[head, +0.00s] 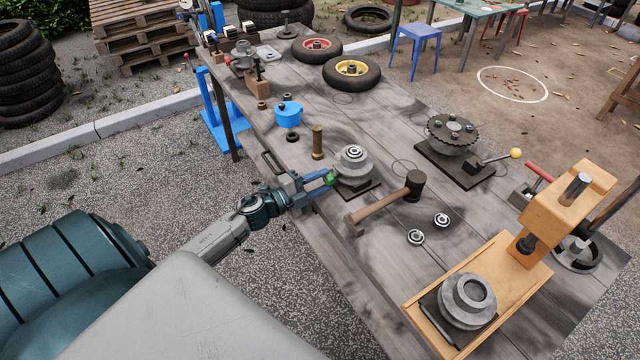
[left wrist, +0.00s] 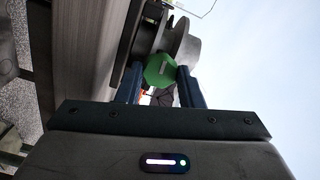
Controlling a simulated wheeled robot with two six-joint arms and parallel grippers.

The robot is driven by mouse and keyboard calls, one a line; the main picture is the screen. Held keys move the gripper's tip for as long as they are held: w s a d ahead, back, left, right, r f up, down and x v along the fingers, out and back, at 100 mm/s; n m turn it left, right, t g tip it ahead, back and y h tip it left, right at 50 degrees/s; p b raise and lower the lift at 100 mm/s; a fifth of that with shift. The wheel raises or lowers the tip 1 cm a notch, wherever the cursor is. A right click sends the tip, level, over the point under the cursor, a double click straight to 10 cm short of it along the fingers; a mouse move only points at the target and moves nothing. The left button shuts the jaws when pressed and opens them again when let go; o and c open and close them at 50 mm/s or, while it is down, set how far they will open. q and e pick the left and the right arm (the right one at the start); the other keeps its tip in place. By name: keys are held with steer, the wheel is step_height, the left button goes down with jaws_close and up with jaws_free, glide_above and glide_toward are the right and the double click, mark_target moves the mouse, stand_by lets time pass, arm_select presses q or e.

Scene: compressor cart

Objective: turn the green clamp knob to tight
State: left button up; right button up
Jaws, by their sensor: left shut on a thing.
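The green clamp knob (left wrist: 160,70) sits between the two fingers of my left gripper (left wrist: 160,88) in the left wrist view, with a pale mark on its face. In the head view the knob (head: 330,177) is a small green patch at the tips of my left gripper (head: 322,180), at the left side of a grey round fixture (head: 354,162) on a dark base plate. The gripper is shut on the knob, and its fingers partly hide it in the head view. My right gripper is not in view.
A wooden mallet (head: 385,203) lies right of the fixture, with two small bearings (head: 416,237) near it. A wooden press (head: 510,260) stands at the front right. The bench's left edge runs under my left wrist.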

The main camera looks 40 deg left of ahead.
arm_select(q)
steer(key=shift+f+m, duration=0.1)
steer(key=shift+m, duration=0.3)
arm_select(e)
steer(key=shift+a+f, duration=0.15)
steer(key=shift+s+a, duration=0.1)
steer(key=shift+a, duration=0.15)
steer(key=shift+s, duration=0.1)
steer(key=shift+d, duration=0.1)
arm_select(q)
steer(key=o, duration=1)
steer(key=shift+c, duration=0.2)
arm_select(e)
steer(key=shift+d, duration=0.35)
